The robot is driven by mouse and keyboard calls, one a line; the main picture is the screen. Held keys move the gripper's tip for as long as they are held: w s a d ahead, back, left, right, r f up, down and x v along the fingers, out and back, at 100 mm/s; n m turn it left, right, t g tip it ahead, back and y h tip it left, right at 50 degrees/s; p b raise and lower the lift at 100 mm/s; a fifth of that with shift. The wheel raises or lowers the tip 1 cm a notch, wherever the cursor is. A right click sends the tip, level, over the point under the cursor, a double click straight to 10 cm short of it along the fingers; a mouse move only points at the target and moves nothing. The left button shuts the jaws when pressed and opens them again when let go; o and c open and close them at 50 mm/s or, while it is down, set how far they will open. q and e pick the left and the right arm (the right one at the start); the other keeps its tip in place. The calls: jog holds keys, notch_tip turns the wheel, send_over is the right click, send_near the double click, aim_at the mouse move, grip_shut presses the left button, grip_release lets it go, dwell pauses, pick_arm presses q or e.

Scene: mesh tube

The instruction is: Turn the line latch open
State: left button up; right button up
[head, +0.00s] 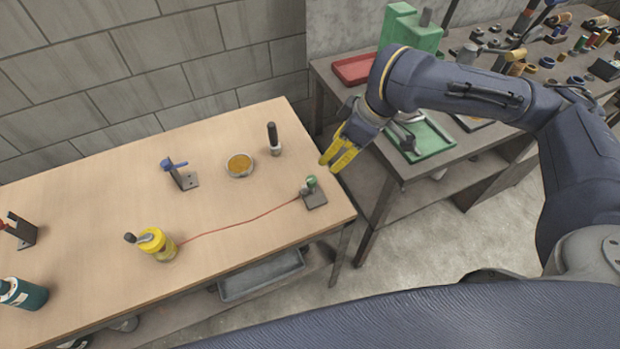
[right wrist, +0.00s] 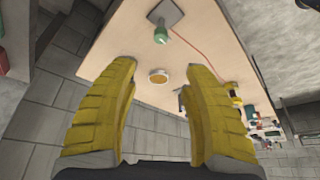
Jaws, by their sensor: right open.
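A small latch with a green knob (head: 310,182) stands on a dark square plate (head: 316,201) near the right end of the wooden table. A thin red line (head: 240,223) runs from it to a yellow-topped jar (head: 152,240). My right gripper (head: 337,160) is open and empty, beside the table's right edge, apart from the latch. In the right wrist view the green knob (right wrist: 161,35) shows beyond the two spread yellow fingertips (right wrist: 160,66), with its plate (right wrist: 166,12) at the top edge. My left gripper is out of view.
A dish of amber stuff (head: 239,164), a black upright handle (head: 273,138) and a blue-handled bracket (head: 180,174) stand behind the latch. A teal canister (head: 22,294) is at far left. A cluttered bench with a green tray (head: 425,138) lies right, across a gap.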

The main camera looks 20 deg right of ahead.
aim_at(312, 179)
jog(key=x, duration=1.6)
jog(key=shift+a+f, duration=0.1)
jog(key=shift+f, duration=0.05)
jog(key=shift+o, duration=0.3)
grip_shut()
